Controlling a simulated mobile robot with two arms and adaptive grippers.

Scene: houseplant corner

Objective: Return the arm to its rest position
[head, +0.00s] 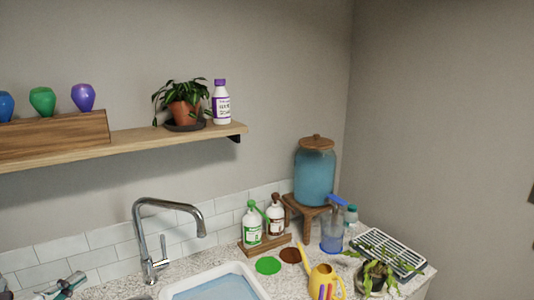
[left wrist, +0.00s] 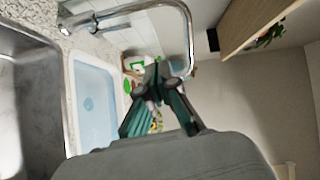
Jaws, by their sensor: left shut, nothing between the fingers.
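My left gripper (head: 68,286) shows at the bottom left corner of the head view, a dark and teal shape over the counter, left of the faucet. In the left wrist view my left gripper (left wrist: 160,74) has its teal fingers shut with nothing held between them. The chrome faucet (left wrist: 188,40) and the white basin of water (left wrist: 95,105) lie beyond it there. Most of my left arm is outside the head view. My right gripper is in neither view.
A wooden shelf (head: 135,141) with a potted plant (head: 184,108) and a white bottle (head: 222,106) hangs above the counter. The faucet (head: 150,235) stands behind the basin (head: 215,280). A blue jar (head: 314,175), spray bottle (head: 331,235) and yellow watering can (head: 324,280) crowd the right side.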

